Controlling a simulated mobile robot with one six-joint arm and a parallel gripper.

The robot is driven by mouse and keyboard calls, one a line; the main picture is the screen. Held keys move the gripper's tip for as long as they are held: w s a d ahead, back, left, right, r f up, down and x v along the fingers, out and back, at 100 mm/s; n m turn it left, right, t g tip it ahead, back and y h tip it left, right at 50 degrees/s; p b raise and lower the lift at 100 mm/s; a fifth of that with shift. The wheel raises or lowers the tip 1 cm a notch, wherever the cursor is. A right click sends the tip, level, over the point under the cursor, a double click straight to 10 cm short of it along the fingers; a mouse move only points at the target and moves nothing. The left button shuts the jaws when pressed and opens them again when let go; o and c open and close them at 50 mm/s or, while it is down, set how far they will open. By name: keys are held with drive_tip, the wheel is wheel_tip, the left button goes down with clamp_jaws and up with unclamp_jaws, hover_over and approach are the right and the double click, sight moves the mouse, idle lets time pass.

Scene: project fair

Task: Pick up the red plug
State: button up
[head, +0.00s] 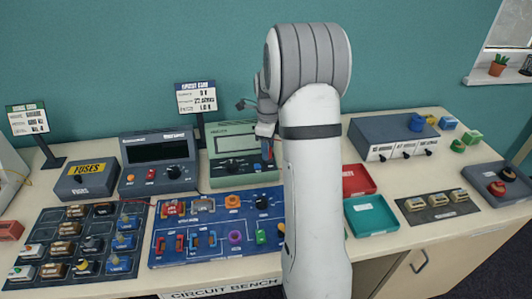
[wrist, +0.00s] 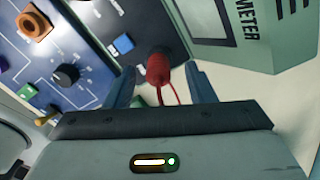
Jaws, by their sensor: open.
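The red plug (wrist: 158,68) shows in the wrist view between the two blue-grey fingers of my gripper (wrist: 159,72), with red lead below it. The fingers are open, with a visible gap on each side of the plug. In the head view my gripper (head: 265,133) is in front of the green meter (head: 230,140), above the bench. A small red piece (head: 268,150) shows at its tip; it looks like the plug. My arm hides part of the bench behind it.
The blue circuit board (head: 215,262) lies in front of the green meter, with coloured parts on it. A dark meter (head: 158,160) stands to the left. A red tray (head: 358,180) and a teal tray (head: 371,215) lie right of my arm.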

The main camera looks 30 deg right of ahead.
drive_tip(key=shift+f, duration=0.7)
drive_tip(key=shift+c, duration=0.3)
drive_tip(key=c, duration=1)
clamp_jaws()
